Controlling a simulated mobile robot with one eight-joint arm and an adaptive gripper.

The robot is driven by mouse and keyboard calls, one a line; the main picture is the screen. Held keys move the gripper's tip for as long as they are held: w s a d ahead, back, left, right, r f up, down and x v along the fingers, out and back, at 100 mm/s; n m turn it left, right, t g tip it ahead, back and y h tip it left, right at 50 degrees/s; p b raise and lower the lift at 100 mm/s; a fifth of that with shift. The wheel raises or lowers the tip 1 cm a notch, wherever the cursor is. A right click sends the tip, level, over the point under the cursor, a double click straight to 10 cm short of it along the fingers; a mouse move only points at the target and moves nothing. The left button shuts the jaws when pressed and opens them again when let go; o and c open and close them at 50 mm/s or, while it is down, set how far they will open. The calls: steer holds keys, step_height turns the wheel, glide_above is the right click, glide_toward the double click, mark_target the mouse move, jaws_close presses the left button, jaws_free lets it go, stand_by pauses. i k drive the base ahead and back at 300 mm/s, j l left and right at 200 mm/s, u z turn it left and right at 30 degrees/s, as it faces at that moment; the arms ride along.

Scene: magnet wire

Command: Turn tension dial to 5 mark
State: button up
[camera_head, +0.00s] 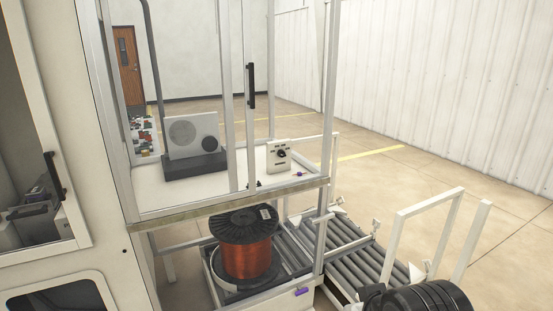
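A small white panel (272,163) stands on the white shelf inside the framed cabinet, right of centre. A dark round dial (281,154) sits on its face, with small dark marks around it. The marks are too small to read, and I cannot tell which one the dial points to. My gripper is not in view, and nothing is seen touching the dial.
Cabinet posts and a door with a black handle (251,86) stand in front of the shelf. A copper wire spool (247,258) sits below. A roller conveyor (355,255) and white rails (428,212) are right. A black ridged object (425,299) is cut off below.

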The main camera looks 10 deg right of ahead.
mark_target(281, 153)
steer(key=i+z, duration=0.25)
steer(key=i, duration=0.25)
steer(key=i+j+z, duration=0.15)
steer(key=i+z, duration=0.15)
steer(key=i, duration=0.2)
